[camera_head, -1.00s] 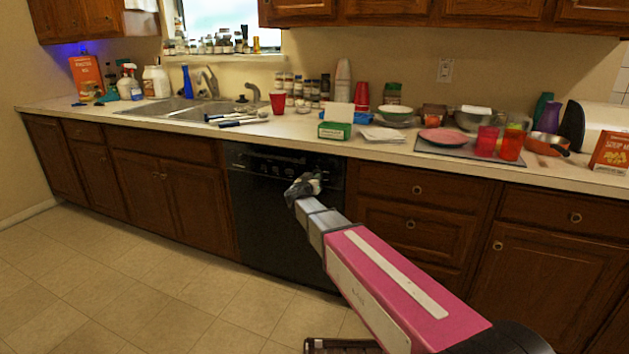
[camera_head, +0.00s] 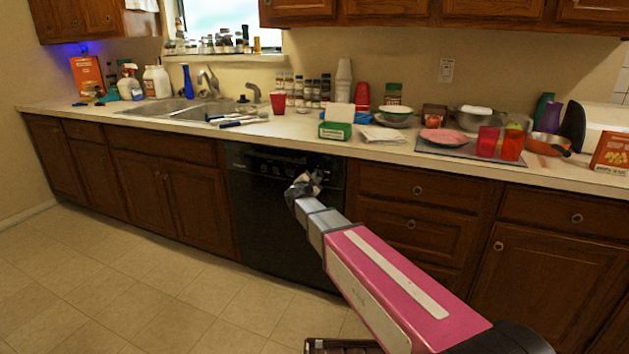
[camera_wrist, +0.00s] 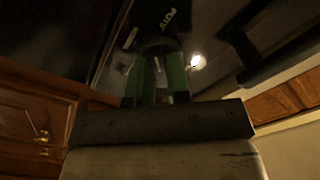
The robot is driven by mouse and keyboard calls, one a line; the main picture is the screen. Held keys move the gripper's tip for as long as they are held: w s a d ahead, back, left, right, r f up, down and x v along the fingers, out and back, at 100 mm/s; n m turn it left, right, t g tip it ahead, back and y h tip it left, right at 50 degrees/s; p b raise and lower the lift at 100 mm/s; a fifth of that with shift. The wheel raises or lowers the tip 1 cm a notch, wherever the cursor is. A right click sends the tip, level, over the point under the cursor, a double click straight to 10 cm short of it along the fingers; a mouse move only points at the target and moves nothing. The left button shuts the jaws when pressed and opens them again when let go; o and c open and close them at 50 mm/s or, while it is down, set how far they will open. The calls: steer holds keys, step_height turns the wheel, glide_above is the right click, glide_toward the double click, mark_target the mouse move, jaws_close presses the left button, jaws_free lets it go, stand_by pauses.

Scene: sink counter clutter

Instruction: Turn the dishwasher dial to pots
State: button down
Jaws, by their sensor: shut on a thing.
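The black dishwasher (camera_head: 268,225) stands under the counter between the wooden cabinets, with its control panel along its top. My gripper (camera_head: 316,178) is at the right part of that panel; my wrist partly hides the panel there. In the wrist view my gripper's green fingers (camera_wrist: 161,66) are closed around the dark dial (camera_wrist: 158,44). White POTS lettering (camera_wrist: 169,19) shows just beyond the dial. The dial's pointer mark is too dark to make out, so I cannot tell its exact setting.
A dark handle bar (camera_wrist: 270,62) runs close to the right of my fingers in the wrist view. The counter edge (camera_head: 400,158) overhangs the panel. Drawers (camera_head: 417,190) flank the dishwasher on the right. The floor (camera_head: 150,265) at the left is clear.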

steer(key=shift+m, duration=1.4)
steer(key=c, duration=1.1)
jaws_free()
steer(key=v, duration=1.1)
steer(key=shift+w, duration=0.1)
